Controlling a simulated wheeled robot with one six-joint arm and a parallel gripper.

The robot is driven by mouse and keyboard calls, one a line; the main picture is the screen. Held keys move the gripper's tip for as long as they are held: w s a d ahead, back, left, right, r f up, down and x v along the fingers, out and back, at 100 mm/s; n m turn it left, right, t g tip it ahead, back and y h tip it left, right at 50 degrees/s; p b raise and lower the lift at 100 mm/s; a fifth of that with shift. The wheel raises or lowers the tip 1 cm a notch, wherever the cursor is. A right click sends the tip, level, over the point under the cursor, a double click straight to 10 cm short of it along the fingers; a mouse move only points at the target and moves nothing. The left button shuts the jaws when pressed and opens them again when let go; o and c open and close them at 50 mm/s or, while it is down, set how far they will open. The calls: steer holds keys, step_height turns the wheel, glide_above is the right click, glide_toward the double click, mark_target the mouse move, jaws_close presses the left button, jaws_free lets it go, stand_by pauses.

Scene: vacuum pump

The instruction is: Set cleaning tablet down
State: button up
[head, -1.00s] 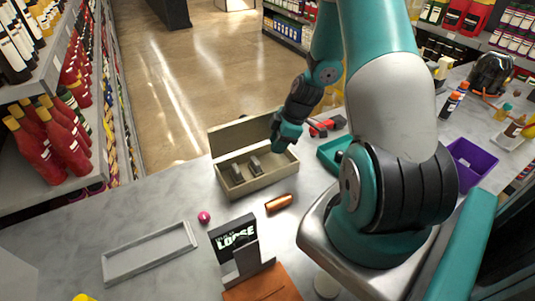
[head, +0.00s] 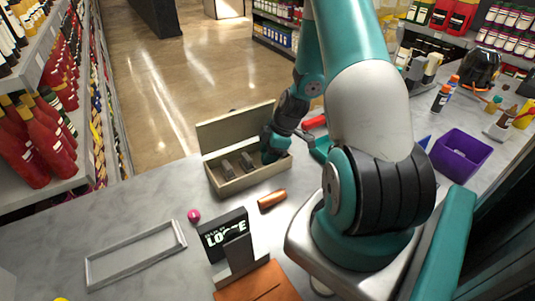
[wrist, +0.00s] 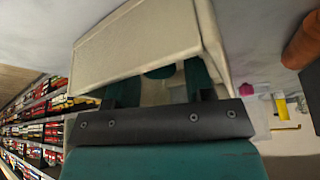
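My gripper (head: 271,148) reaches down at the right end of an open beige box (head: 250,181) on the counter. In the wrist view, the two teal fingers stand apart, and the box panel (wrist: 140,45) partly hides their tips. A small rounded teal piece (wrist: 160,72) shows between the fingers inside the box (wrist: 170,92). It may be the cleaning tablet, but only its edge shows. I cannot tell whether it touches a finger. Two dark grey blocks (head: 237,165) lie in the box, left of my gripper.
The box lid (head: 235,127) stands open at the back. A copper cylinder (head: 272,199), a pink ball (head: 193,216), a black sign (head: 226,234) and a grey tray (head: 132,241) are nearer. A purple bin (head: 460,152) stands right. The counter left of the box is clear.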

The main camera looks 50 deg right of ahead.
steer(key=shift+o, duration=0.2)
steer(key=shift+d+r, duration=0.1)
steer(key=shift+r, duration=0.25)
steer(key=b+v, duration=0.2)
steer(key=v, duration=1)
steer(key=w+a+r+m+g, duration=0.1)
steer(key=a+r, duration=0.3)
steer(key=a, duration=0.6)
steer(key=a+r, duration=0.5)
steer(key=a, duration=0.6)
steer(key=s+a+r+m+g, duration=0.1)
steer(key=s+a+r, duration=0.1)
steer(key=s+a, duration=0.4)
steer(key=s+a+r+g, duration=0.1)
steer(key=s+a+r, duration=0.2)
steer(key=s+a, duration=0.4)
steer(key=shift+a+r+m+y, duration=0.2)
steer(key=shift+a+m+y, duration=0.2)
steer(key=shift+a, duration=0.55)
steer(key=shift+w, duration=0.1)
steer(key=shift+c, duration=0.4)
